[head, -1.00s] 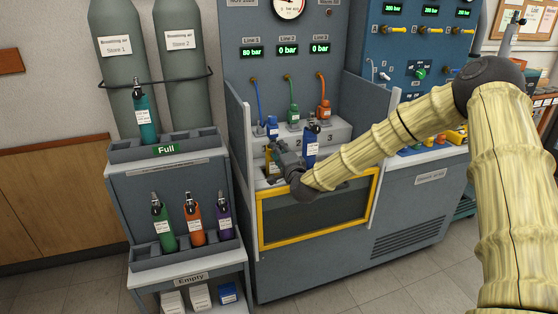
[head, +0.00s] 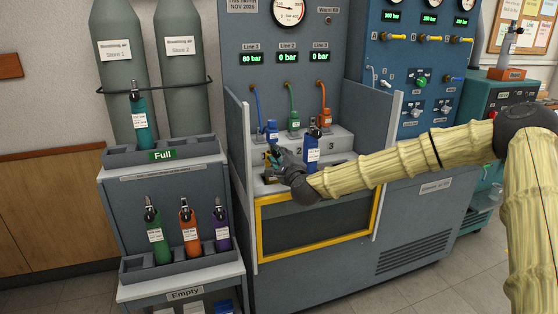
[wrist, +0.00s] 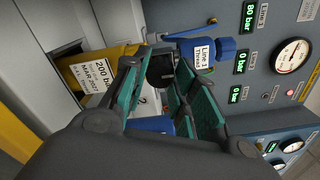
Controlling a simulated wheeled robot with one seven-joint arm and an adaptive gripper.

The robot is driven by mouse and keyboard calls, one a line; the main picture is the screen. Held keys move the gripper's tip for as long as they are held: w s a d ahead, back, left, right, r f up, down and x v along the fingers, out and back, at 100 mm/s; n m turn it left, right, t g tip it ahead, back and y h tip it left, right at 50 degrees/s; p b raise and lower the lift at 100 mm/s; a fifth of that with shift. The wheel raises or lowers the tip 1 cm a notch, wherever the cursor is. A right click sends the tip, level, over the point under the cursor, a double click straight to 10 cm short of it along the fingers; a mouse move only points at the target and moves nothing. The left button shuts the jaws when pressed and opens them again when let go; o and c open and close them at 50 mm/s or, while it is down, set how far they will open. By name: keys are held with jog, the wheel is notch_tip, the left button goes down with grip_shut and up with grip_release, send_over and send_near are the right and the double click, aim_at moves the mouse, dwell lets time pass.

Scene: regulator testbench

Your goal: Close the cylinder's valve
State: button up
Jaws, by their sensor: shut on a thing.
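In the wrist view, a yellow cylinder (wrist: 95,68) with a white "200 bar MAR 2027" label lies to the left of my fingers. A dark valve knob (wrist: 160,70) at its top end sits between my teal-padded fingers. The blue "Line 1 Thread" regulator (wrist: 205,53) is just beyond the knob. My gripper (wrist: 165,92) is shut on the knob; it also shows in the head view (head: 274,156) at bench place 1, hiding most of the yellow cylinder. The Line 1 display (head: 251,59) reads 80 bar; Lines 2 and 3 read 0 bar.
A blue cylinder (head: 312,150) stands upright just right of my gripper. Side panels (head: 238,150) and a yellow-framed front (head: 318,225) bound the bench. Green (head: 156,235), orange (head: 190,228) and purple (head: 221,225) cylinders stand in the left rack.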

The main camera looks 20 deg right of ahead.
jog(key=shift+f, duration=0.1)
dwell(0.3)
jog(key=o, duration=1)
jog(key=shift+o, duration=0.2)
jog(key=shift+s, duration=0.1)
jog(key=s, duration=1.1)
jog(key=shift+s+d, duration=0.25)
jog(key=shift+s, duration=0.15)
